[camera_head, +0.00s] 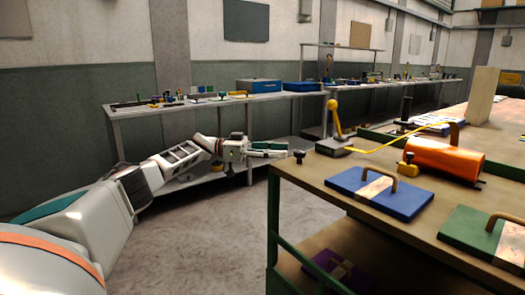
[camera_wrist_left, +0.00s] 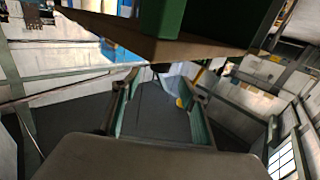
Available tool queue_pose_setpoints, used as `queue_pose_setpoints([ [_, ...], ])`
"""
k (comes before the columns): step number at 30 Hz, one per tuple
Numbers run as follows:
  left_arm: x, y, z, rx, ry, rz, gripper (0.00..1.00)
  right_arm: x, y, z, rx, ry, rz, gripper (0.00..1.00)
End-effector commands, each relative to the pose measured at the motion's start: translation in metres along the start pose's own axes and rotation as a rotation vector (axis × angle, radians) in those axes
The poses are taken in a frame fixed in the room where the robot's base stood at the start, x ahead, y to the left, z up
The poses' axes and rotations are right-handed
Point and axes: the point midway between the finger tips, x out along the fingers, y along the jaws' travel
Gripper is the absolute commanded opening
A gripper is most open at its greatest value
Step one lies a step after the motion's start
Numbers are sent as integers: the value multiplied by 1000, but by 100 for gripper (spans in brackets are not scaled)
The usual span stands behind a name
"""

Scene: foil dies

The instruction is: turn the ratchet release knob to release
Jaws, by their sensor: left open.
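My left gripper (camera_head: 270,149) is open and empty in the head view, just left of the near-left corner of the wooden-topped cart (camera_head: 345,172). A small black knob (camera_head: 299,156) stands on that corner, a little right of the fingertips and apparently apart from them. In the left wrist view the open fingers (camera_wrist_left: 162,82) point toward the cart edge (camera_wrist_left: 165,45), with a dark knob-like shape (camera_wrist_left: 160,68) beyond them. No label shows which knob is the ratchet release. My right gripper is out of view.
Blue (camera_head: 365,202) and green (camera_head: 480,236) plates with handles lie on the cart. A grey bench (camera_head: 215,103) runs behind my left arm. The floor left of the cart is clear.

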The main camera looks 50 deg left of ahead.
Motion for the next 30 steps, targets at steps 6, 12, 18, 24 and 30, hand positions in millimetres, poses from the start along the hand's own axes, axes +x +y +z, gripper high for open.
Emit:
queue_pose_setpoints([
  [6, -43, 0, 0, -1, 0, -2, 44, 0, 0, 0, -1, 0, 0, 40],
  [12, -64, 0, 0, 0, 0, 1, 44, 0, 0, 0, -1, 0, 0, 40],
  [18, -69, 0, 0, 0, 0, 1, 44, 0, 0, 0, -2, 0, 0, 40],
  [24, -69, 0, 0, 0, 0, 2, 44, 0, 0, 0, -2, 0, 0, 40],
  [30, -69, 0, 0, 0, 0, 2, 44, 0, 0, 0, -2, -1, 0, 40],
])
